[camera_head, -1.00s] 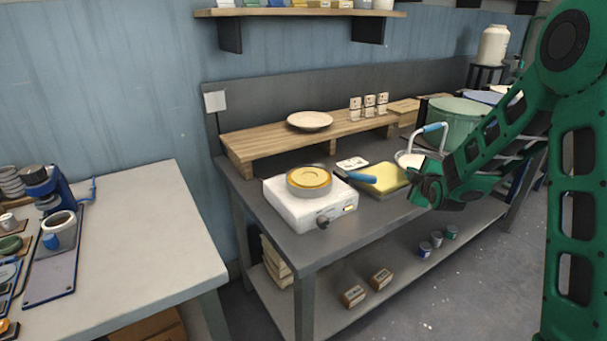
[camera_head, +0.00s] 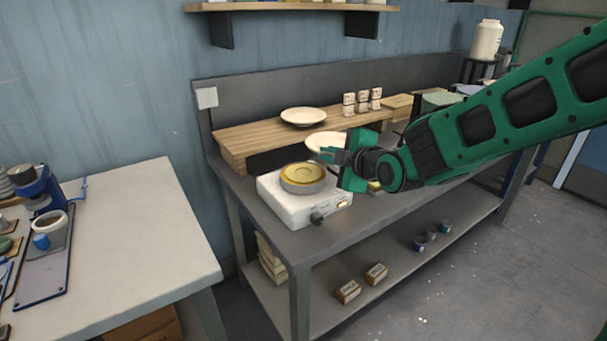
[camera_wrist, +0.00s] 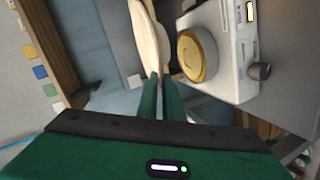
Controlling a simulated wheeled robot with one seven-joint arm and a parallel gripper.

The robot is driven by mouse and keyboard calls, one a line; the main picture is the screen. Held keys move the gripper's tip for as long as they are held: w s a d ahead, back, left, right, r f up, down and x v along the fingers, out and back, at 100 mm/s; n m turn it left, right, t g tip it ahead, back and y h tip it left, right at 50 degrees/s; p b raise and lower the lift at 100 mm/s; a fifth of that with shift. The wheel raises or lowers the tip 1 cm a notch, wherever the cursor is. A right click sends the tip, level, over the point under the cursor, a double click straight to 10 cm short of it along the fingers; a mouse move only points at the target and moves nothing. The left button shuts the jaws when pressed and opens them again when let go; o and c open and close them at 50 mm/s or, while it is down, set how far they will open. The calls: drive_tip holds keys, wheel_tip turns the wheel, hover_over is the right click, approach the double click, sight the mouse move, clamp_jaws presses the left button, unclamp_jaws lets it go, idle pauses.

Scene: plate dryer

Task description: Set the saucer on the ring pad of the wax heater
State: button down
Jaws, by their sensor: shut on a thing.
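A cream saucer (camera_head: 325,141) is pinched at its edge in my gripper (camera_head: 331,155). In the wrist view the saucer (camera_wrist: 149,38) extends ahead of the shut fingers (camera_wrist: 159,82). The white wax heater (camera_head: 296,210) stands on the dark bench, a knob on its front. Its round yellow-topped ring pad (camera_head: 303,176) is bare. In the head view the saucer is above and to the right of the pad, apart from it. In the wrist view the heater (camera_wrist: 228,60) and the pad (camera_wrist: 193,57) are just right of the saucer.
Another cream plate (camera_head: 303,116) lies on the wooden riser (camera_head: 245,142) behind the heater. Several small white boxes (camera_head: 362,102) stand on the riser's right. A yellow item beside the heater is mostly hidden by my arm. A light table (camera_head: 140,225) stands at left.

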drive_tip(key=s+a+r+n+g+y, duration=0.1)
drive_tip(key=s+a+r+n+y, duration=0.15)
drive_tip(key=s+a, duration=0.55)
drive_tip(key=shift+w+d+f, duration=0.3)
drive_tip(key=shift+w+f, duration=1.4)
drive_tip(key=shift+w, duration=0.1)
drive_tip(key=shift+w+d+f, duration=0.3)
drive_tip(key=shift+w+f, duration=1.35)
drive_tip(key=shift+w, duration=0.15)
drive_tip(key=shift+w+d+f, duration=0.3)
drive_tip(key=shift+w+f, duration=1.4)
drive_tip(key=shift+w, duration=0.1)
drive_tip(key=c, duration=1.9)
unclamp_jaws()
drive_tip(key=v, duration=1.2)
drive_tip(key=shift+a+r, duration=0.1)
drive_tip(key=shift+r, duration=0.15)
